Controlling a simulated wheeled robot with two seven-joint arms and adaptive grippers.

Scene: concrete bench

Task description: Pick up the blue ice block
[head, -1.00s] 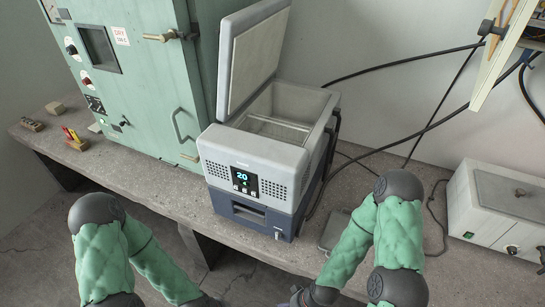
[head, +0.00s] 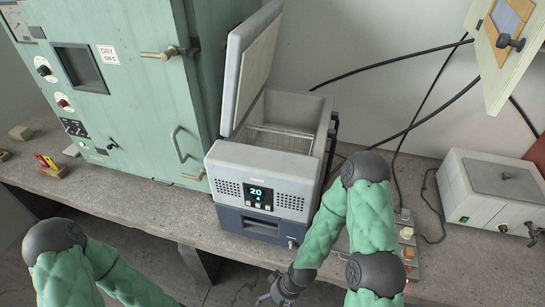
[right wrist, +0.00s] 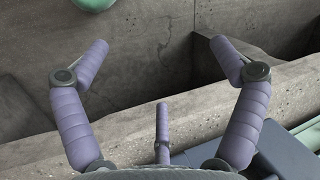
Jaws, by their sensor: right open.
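I cannot make out a blue ice block in either view. A grey and dark-blue cooler box (head: 262,170) stands on the bench with its lid (head: 250,65) raised. A wire rack (head: 285,138) shows inside it, and its lower inside is hidden by the front wall. My right gripper (head: 270,296) is low in front of the bench, at the bottom of the head view. In the right wrist view its purple fingers (right wrist: 160,48) are spread wide with nothing between them, facing grey concrete. My left gripper is outside the frame.
A green oven cabinet (head: 110,90) stands left of the cooler. A white metal box (head: 490,195) is at the right. Black cables (head: 420,110) hang along the wall. The bench (head: 130,210) is clear at front left.

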